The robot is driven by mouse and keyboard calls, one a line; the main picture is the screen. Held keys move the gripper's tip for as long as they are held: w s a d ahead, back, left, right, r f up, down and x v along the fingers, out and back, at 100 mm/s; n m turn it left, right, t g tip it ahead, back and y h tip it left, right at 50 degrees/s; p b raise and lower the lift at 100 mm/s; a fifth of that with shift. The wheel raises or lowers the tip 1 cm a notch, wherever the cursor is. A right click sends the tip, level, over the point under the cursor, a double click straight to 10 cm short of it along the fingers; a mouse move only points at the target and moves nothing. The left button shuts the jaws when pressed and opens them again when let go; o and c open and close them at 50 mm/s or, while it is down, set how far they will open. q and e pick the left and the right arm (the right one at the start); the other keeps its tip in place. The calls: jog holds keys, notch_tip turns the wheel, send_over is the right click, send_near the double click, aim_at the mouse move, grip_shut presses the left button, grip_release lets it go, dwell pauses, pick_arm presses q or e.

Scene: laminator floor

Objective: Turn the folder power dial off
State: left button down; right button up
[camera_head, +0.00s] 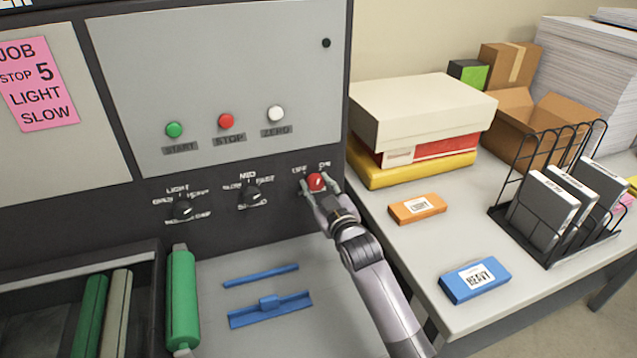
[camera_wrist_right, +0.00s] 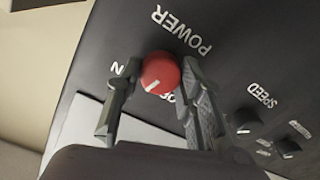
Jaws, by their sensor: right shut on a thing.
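The red power dial (camera_head: 316,181) sits on the dark control strip of the machine, below small OFF and ON labels. My right gripper (camera_head: 318,186) has one finger on each side of the dial and is shut on it. In the right wrist view the red dial (camera_wrist_right: 160,72) sits between the two fingers of my right gripper (camera_wrist_right: 158,80). Its white mark points down and a little left in that view, between the partly hidden ON and OFF lettering. The word POWER reads upside down beside it. My left gripper is not in view.
To the left are a black speed dial (camera_head: 249,194) and a black light dial (camera_head: 183,209). Green, red and white buttons (camera_head: 226,121) sit above. A side table (camera_head: 400,239) at right holds boxes, a wire rack (camera_head: 558,180) and orange and blue packets.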

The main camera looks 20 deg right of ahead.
jog(key=n+p, duration=0.1)
jog(key=n, duration=0.4)
jog(key=shift+r+n, duration=0.1)
jog(key=shift+n, duration=0.2)
jog(key=n+p, duration=0.1)
jog(key=n, duration=0.5)
jog(key=shift+a+h, duration=0.1)
jog(key=shift+h, duration=0.2)
jog(key=o, duration=1.2)
jog(key=shift+c, duration=0.2)
jog(key=s, duration=1.2)
jog(key=shift+d, duration=0.2)
